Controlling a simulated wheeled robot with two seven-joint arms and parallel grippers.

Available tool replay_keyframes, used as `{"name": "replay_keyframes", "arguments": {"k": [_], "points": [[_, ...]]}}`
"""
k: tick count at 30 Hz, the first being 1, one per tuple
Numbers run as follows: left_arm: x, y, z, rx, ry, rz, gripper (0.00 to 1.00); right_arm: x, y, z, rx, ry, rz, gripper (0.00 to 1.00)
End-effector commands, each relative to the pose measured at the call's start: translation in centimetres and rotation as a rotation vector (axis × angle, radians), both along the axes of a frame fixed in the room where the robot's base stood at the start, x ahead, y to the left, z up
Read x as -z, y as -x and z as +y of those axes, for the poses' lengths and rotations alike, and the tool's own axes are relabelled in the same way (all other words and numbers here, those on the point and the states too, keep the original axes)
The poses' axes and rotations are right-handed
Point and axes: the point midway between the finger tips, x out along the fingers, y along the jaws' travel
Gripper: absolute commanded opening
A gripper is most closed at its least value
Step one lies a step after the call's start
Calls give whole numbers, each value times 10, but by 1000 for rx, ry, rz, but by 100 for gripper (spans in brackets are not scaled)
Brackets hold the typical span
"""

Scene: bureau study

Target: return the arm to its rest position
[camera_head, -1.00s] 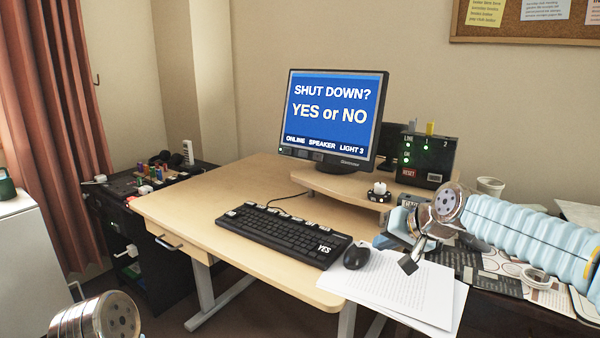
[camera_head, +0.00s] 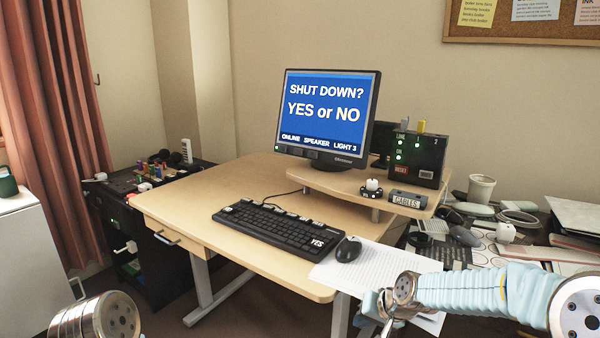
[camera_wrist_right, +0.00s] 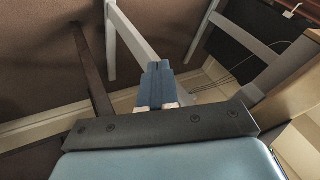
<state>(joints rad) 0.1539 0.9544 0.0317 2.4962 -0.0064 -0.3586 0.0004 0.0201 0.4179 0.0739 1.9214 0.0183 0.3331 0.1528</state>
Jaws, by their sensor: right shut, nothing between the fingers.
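My right arm, with a pale blue sleeve, reaches in from the lower right in the head view. Its gripper (camera_head: 386,328) hangs low in front of the desk's front edge, by the paper sheets, and its tips are near the frame's bottom. In the right wrist view the two dark blue fingers (camera_wrist_right: 157,70) are together with nothing between them. They point toward the floor and desk legs. A metal joint of my left arm (camera_head: 97,318) shows at the bottom left; the left gripper is out of frame.
The wooden desk (camera_head: 190,205) holds a keyboard (camera_head: 280,228), a mouse (camera_head: 348,249), paper sheets (camera_head: 355,275) and a monitor (camera_head: 325,115). A cluttered side surface with a white cup (camera_head: 481,188) lies right. Dark floor is open below the desk's front edge.

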Motion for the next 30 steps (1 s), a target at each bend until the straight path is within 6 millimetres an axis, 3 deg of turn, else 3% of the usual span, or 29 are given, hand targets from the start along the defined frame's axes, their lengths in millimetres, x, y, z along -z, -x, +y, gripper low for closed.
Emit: {"name": "replay_keyframes", "arguments": {"k": [1,4,6,9,12,15,18,30], "points": [[0,0,0,0,0,0,43,34,12,4,-11,6,40,0],[0,0,0,0,0,0,43,105,48,14,-34,20,117,0],[0,0,0,0,0,0,43,154,85,21,-54,27,177,0],[0,0,0,0,0,0,43,211,144,30,-84,35,256,0],[0,0,0,0,0,0,43,246,199,36,-110,37,320,0],[0,0,0,0,0,0,43,264,240,41,-131,36,362,0],[0,0,0,0,0,0,43,271,263,43,-142,34,386,0],[0,0,0,0,0,0,43,273,270,44,-143,35,390,0]]}}
